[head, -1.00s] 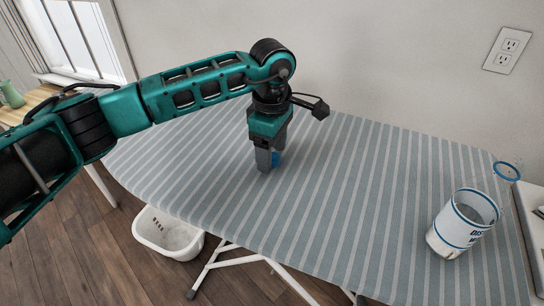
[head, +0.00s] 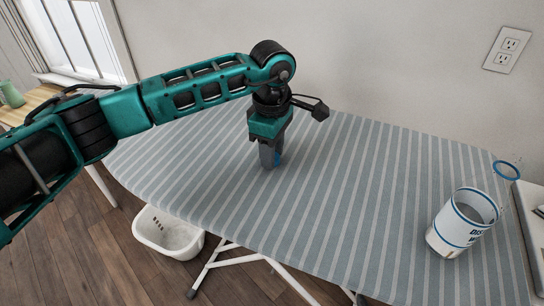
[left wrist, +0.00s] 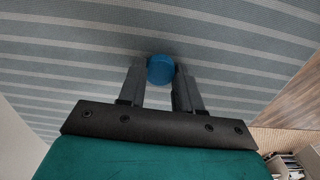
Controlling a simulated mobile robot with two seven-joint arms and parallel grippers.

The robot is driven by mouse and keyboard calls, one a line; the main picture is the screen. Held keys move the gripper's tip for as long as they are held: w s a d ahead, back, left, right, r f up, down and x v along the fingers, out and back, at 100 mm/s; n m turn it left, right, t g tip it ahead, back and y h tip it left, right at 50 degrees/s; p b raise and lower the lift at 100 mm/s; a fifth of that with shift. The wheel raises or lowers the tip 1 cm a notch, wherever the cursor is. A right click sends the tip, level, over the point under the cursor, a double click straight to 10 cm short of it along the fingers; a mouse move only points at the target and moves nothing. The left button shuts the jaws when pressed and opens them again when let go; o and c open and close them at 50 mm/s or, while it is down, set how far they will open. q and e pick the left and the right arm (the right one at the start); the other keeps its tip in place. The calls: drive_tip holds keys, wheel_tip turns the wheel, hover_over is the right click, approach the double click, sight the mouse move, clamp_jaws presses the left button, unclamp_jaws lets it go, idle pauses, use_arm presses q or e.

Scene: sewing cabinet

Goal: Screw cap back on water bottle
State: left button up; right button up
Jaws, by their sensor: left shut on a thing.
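The blue cap (head: 277,159) is at the left middle of the striped board, between my left gripper's fingers. My left gripper (head: 270,164) points down and is shut on the cap. In the left wrist view the round blue cap (left wrist: 161,69) sits between the two grey fingertips (left wrist: 160,76). My right gripper is not in view.
The striped ironing board (head: 350,200) is clear between my left gripper and the bottle. A white edge of another thing (head: 532,225) shows at the far right. A white basket (head: 168,232) stands on the floor below. A wall is behind the board.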

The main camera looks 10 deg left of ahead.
use_arm(q)
drive_tip(key=shift+c, duration=0.6)
drive_tip(key=shift+r, duration=0.15)
wheel_tip(320, 180, up, 20)
idle(0.6)
